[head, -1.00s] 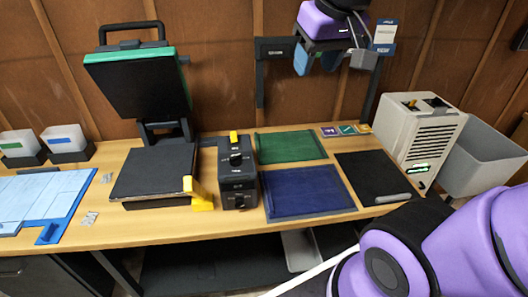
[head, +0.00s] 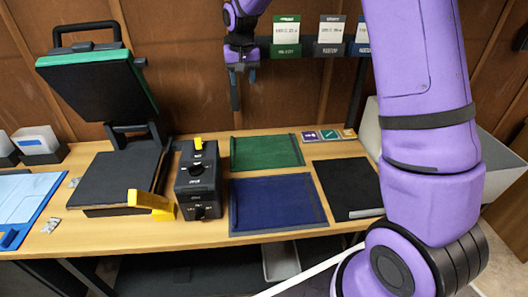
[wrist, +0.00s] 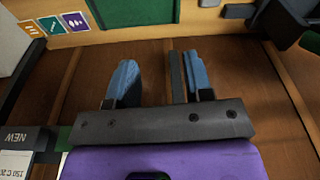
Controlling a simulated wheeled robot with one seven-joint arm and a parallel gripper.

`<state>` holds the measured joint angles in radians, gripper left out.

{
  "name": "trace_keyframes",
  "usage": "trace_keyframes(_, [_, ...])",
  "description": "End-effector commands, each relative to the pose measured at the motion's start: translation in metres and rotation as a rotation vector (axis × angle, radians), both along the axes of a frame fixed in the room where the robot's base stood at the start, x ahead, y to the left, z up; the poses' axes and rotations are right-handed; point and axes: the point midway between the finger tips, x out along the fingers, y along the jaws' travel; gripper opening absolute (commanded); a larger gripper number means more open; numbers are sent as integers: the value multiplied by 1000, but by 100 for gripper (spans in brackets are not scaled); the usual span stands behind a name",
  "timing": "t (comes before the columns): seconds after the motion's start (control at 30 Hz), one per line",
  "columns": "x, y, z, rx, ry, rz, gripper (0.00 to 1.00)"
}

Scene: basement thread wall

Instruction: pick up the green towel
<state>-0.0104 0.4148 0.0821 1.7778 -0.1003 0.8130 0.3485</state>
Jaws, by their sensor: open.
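The green towel (head: 267,152) lies flat on the wooden table, towards the back, behind a dark blue cloth (head: 278,203). Part of the towel shows at the top edge of the wrist view (wrist: 135,10). My gripper (head: 241,74) is up near the back wall, above and slightly left of the towel in the head view, and clear of it. In the wrist view my gripper (wrist: 160,78) has its two blue fingers apart, with nothing between them.
A heat press (head: 95,85) with its lid raised stands at left. A black control box (head: 198,180) stands just left of the towel. A black mat (head: 348,188) lies at right, with small cards (head: 329,134) behind it. Labelled holders (head: 287,50) hang on the wall.

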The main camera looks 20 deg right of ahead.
Motion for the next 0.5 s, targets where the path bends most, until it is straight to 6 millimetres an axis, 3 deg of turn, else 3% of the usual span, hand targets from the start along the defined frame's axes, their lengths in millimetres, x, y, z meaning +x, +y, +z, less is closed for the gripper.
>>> trace_keyframes(0.03, [15,2,-22,3,19,-8,47])
trace_keyframes(0.2, [53,8,-87,14,63,-40,47])
trace_keyframes(0.5, [95,17,-196,29,123,-94,47])
